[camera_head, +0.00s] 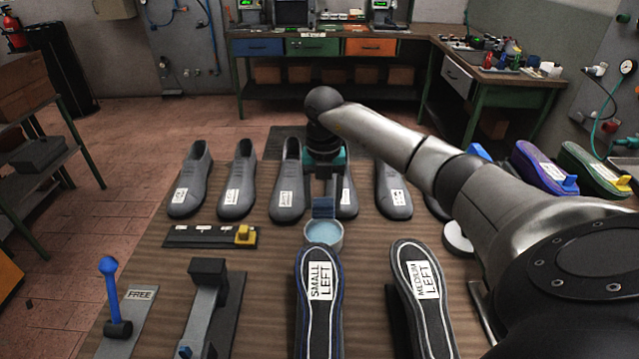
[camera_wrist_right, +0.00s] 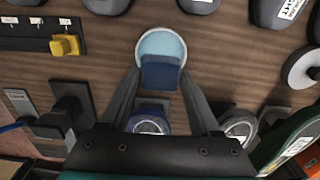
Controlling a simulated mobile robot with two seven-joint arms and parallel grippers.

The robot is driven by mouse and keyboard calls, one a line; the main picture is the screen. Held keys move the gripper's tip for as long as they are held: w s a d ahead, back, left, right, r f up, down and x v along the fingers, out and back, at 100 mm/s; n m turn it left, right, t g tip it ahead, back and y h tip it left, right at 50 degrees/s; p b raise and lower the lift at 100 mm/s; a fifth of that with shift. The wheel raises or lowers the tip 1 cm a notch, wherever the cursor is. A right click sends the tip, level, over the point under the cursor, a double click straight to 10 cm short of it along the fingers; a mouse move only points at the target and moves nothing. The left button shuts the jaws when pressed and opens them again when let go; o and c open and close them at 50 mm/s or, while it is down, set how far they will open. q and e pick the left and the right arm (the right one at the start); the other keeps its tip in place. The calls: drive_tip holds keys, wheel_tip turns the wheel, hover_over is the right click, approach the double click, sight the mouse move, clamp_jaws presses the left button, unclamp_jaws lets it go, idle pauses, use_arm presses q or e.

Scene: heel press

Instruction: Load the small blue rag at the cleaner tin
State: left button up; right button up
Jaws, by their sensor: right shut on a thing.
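The cleaner tin (camera_head: 323,236) is a round, pale-rimmed tin of light blue liquid on the wooden bench, behind the sole marked SMALL LEFT. It also shows in the wrist view (camera_wrist_right: 162,43). The small blue rag (camera_head: 323,208) is dark blue and hangs from my right gripper (camera_head: 323,192), at the tin's far side in the head view. In the wrist view the rag (camera_wrist_right: 161,75) sits between the two fingers and overlaps the tin's edge. My right gripper is shut on the rag. I cannot tell whether the rag touches the liquid. My left gripper is out of view.
Grey shoes (camera_head: 236,180) stand in a row behind the tin. Soles marked SMALL LEFT (camera_head: 318,300) and MEDIUM LEFT (camera_head: 424,290) stand in front. A black gauge strip with a yellow slider (camera_head: 245,235) and a blue-handled lever (camera_head: 110,290) are at left.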

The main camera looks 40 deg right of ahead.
sight(324, 216)
drive_tip(key=shift+f, duration=0.25)
wheel_tip(324, 216, down, 5)
drive_tip(key=b, duration=0.4)
drive_tip(key=shift+r+b, duration=0.15)
drive_tip(key=shift+b, duration=0.2)
drive_tip(key=shift+f+b, duration=0.45)
drive_tip(key=shift+f, duration=0.5)
drive_tip(key=shift+s+f, duration=0.1)
idle(1.3)
